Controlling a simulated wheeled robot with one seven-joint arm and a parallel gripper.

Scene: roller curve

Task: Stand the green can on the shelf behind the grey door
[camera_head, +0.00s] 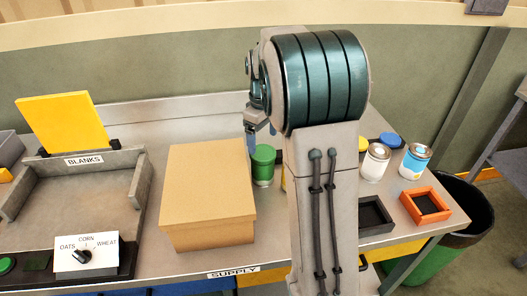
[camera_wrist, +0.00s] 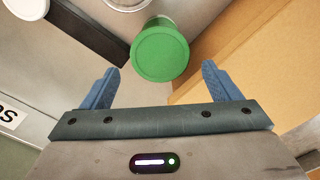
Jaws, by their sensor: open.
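The green can (camera_head: 263,166) stands upright on the table, just right of the cardboard box and left of my arm. Its round green lid (camera_wrist: 160,53) fills the upper middle of the wrist view. My gripper (camera_wrist: 158,85) is open and empty. Its blue fingers point toward the can, which lies ahead of the fingertips and roughly between their lines, not gripped. In the head view my gripper (camera_head: 256,130) is small and partly hidden, above and slightly left of the can. I cannot make out a grey door or its shelf in either view.
The cardboard box (camera_head: 208,185) stands close beside the can. To the right are a white can (camera_head: 375,163), a blue-and-white can (camera_head: 415,162), an orange tray (camera_head: 426,206) and a dark tray (camera_head: 376,215). A grey tray marked BLANKS (camera_head: 85,160) is at left.

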